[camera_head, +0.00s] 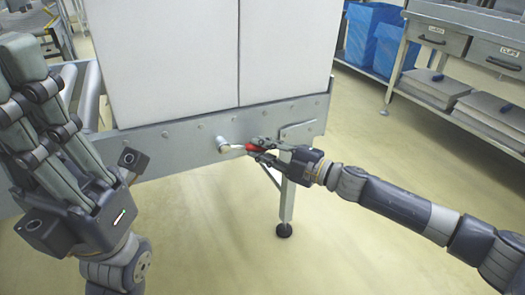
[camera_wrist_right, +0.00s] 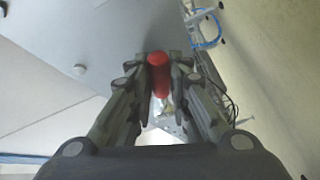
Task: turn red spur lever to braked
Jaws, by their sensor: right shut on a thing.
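The spur lever (camera_head: 237,148) has a red handle and a light metal shaft, and it sits on a round pivot on the grey side rail (camera_head: 180,134). It points to the right, close to level. My right gripper (camera_head: 258,150) is shut on the red handle. In the right wrist view the red handle (camera_wrist_right: 160,73) lies between the two fingers of the right gripper (camera_wrist_right: 159,85). My left gripper (camera_head: 25,75) is large at the left of the head view, away from the lever, with its fingers pointing up. Its fingertips lie near the picture's edge, so its opening is unclear.
White panels or boxes (camera_head: 165,60) stand on the rail above the lever. A support leg (camera_head: 287,205) stands below it at the right. At the back right are a workbench with drawers (camera_head: 440,38) and blue bins (camera_head: 372,38). The floor in front is clear.

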